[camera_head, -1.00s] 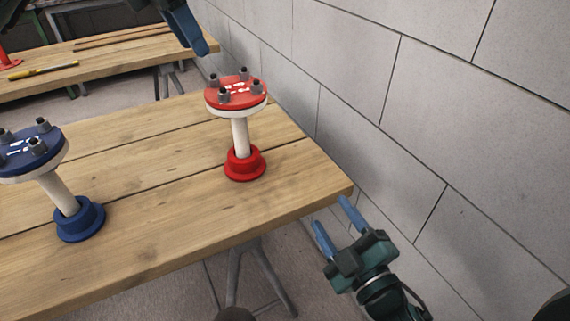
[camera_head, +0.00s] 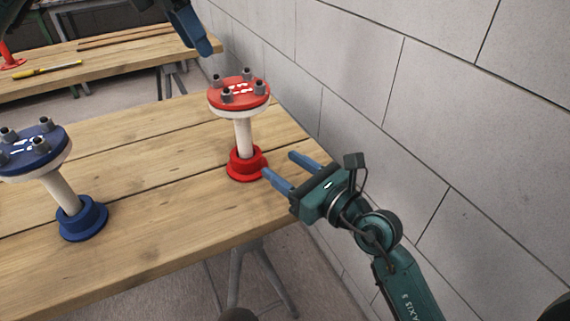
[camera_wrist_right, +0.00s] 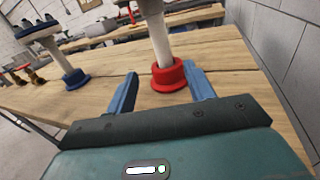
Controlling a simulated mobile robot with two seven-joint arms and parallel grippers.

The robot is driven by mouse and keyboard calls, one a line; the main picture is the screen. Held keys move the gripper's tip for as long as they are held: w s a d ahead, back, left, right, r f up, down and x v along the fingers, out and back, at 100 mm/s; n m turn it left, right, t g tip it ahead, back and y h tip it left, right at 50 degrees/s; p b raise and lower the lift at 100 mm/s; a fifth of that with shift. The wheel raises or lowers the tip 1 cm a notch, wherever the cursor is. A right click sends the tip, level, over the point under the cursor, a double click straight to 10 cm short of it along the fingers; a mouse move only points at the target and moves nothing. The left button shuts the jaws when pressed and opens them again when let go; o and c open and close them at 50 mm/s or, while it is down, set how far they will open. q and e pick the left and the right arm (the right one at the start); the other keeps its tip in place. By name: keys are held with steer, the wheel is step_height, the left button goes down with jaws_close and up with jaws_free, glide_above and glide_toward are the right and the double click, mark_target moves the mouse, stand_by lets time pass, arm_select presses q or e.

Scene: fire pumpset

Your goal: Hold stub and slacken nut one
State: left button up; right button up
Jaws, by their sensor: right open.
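A red stub stands upright on the wooden bench, with a red-topped flange (camera_head: 240,93), a white pipe (camera_head: 244,136) and a red base collar (camera_head: 243,165). Several dark nuts (camera_head: 228,95) stand on its flange; which one is nut one I cannot tell. My right gripper (camera_head: 278,164) is open and empty, low at the right of the red collar, fingers pointing at it. In the right wrist view the white pipe (camera_wrist_right: 157,42) and red collar (camera_wrist_right: 168,76) appear between the open fingers, just ahead. My left gripper (camera_head: 190,28) shows only partly at the top; its jaw opening is unclear.
A similar blue-topped stub (camera_head: 35,150) stands on the left of the wooden bench (camera_head: 150,235). A grey block wall (camera_head: 440,110) runs close along the right. Another bench (camera_head: 110,62) with a yellow tool (camera_head: 48,70) is behind. The bench between the two stubs is clear.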

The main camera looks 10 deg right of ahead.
mark_target(249, 141)
steer(key=shift+w+a, duration=0.3)
steer(key=shift+w, duration=0.3)
steer(key=x, duration=1.2)
jaws_close()
stand_by(0.5)
